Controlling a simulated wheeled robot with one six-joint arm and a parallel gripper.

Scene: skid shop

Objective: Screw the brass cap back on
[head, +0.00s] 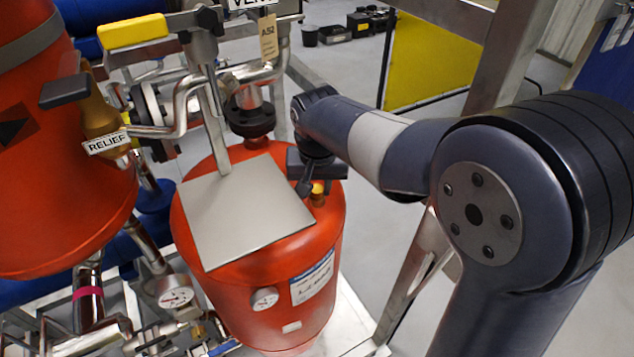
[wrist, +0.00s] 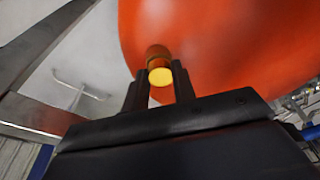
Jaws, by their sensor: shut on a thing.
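The brass cap (wrist: 160,76) shows in the wrist view as a bright yellow disc between my two fingertips. A darker brass fitting (wrist: 157,53) shows just beyond it, against the red tank (wrist: 215,45). My gripper (wrist: 160,84) is shut on the cap. In the head view my gripper (head: 306,184) points down at the right side of the top of the red tank (head: 315,245). The brass cap (head: 318,187) shows there beside a dark finger, in line above the fitting. I cannot tell whether cap and fitting touch or are threaded together.
A grey flat plate (head: 245,210) lies across the tank top, left of my gripper. A dark flanged pipe (head: 250,118) rises behind it. A second red tank (head: 60,190) with a RELIEF tag (head: 107,143) stands left. A metal frame post (head: 510,55) is at right.

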